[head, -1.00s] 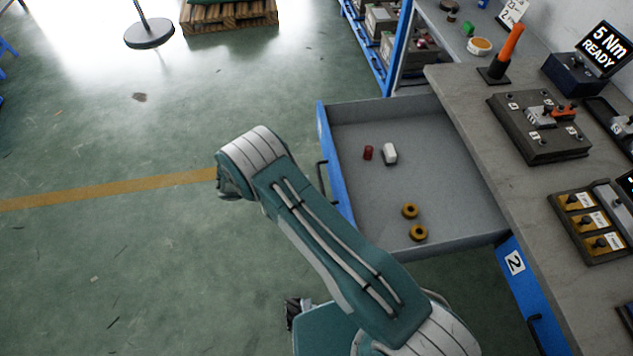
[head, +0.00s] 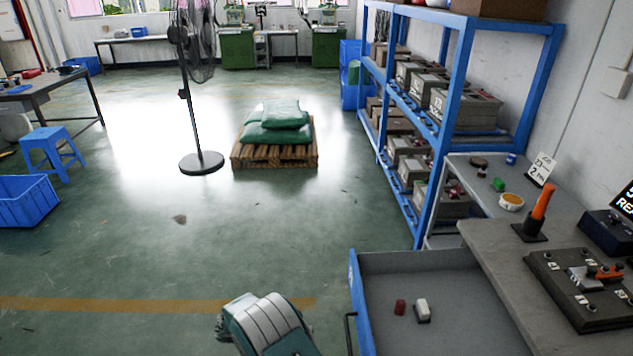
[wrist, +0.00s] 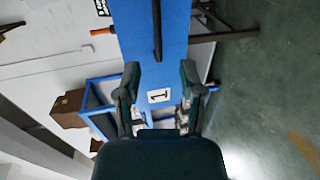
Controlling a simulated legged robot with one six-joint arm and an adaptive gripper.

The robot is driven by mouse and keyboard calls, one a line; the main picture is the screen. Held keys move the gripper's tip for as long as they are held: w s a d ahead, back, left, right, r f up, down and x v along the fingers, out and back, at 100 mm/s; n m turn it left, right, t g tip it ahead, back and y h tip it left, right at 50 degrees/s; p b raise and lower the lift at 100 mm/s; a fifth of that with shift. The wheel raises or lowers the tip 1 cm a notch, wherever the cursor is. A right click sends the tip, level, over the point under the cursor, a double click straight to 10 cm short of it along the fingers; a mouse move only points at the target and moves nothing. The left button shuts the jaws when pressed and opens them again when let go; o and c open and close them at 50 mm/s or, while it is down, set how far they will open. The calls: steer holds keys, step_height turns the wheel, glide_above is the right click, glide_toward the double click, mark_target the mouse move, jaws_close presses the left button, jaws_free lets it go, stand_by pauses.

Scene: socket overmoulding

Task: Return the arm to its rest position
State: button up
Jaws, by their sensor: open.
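My arm (head: 265,325) shows at the bottom of the head view, with only its elbow end in the picture, left of the open drawer. My gripper (wrist: 160,68) shows in the wrist view with its two fingers spread apart and nothing between them. Beyond the fingers is the blue drawer front (wrist: 158,30) with a dark handle and a label "1". The fingers look apart from it. The gripper cannot be made out in the head view.
The open grey drawer (head: 440,325) holds a red piece (head: 400,307) and a white piece (head: 422,310). The workbench (head: 500,255) and blue shelving (head: 430,120) stand on the right. A fan (head: 200,162) and a pallet (head: 275,155) stand farther back. The floor left of the drawer is clear.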

steer(key=s+d+r+g+y, duration=0.1)
steer(key=d+r+y, duration=0.25)
steer(key=r, duration=0.45)
steer(key=s+d+r+m+g+y, duration=0.1)
steer(key=d+r+y, duration=0.1)
steer(key=d+r, duration=0.5)
steer(key=s+d+r+y, duration=0.1)
steer(key=d+r+y, duration=0.15)
steer(key=r, duration=0.75)
steer(key=s+d+r+t+y, duration=0.3)
steer(key=s+r, duration=0.2)
steer(key=s, duration=0.5)
steer(key=s+d+r+t+y, duration=0.3)
steer(key=s+r, duration=0.3)
steer(key=s, duration=0.4)
steer(key=shift+d+r+t+y, duration=0.15)
steer(key=shift+d+t+y, duration=0.15)
steer(key=shift+d+y, duration=0.4)
